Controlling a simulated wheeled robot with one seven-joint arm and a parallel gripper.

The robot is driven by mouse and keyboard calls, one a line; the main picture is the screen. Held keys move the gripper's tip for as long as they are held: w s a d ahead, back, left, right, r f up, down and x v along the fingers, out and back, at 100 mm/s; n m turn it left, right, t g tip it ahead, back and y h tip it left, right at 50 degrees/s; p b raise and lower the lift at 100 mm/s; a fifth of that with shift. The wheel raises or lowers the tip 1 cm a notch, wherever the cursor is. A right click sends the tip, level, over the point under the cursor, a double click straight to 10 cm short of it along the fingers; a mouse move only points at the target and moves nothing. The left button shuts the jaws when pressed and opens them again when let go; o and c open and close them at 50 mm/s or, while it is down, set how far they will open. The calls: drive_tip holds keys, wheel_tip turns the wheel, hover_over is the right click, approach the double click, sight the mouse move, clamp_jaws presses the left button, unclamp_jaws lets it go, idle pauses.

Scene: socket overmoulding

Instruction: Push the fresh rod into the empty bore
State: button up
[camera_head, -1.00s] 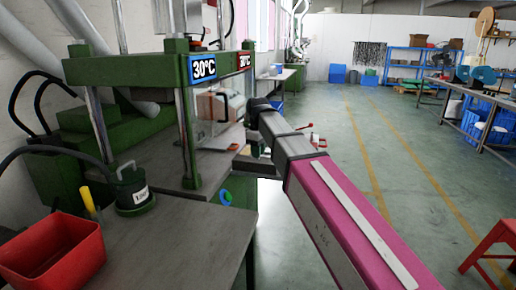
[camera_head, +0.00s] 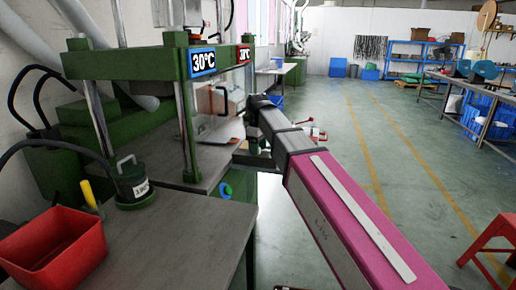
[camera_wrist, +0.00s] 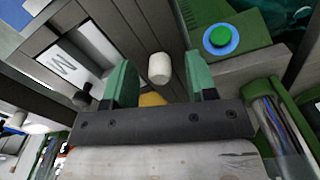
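In the wrist view my gripper (camera_wrist: 159,82) has two green fingers standing apart. A short off-white cylinder (camera_wrist: 159,68), which looks like the rod, shows between them with a gap on either side. I cannot tell whether it sits in a bore or stands proud of the surface. No empty bore can be made out. In the head view my pink and grey arm reaches to the right side of the green press (camera_head: 190,130); the gripper's fingers are hidden or too small there.
A green button on a blue ring (camera_wrist: 220,40) sits right of the fingers. A white plate with a letter (camera_wrist: 68,66) lies left. Floor right of my arm is open beside a red stool (camera_head: 490,240).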

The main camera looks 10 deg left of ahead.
drive_tip(key=shift+r, duration=0.1)
wheel_tip(320, 180, up, 11)
drive_tip(key=shift+f, duration=0.2)
idle(0.5)
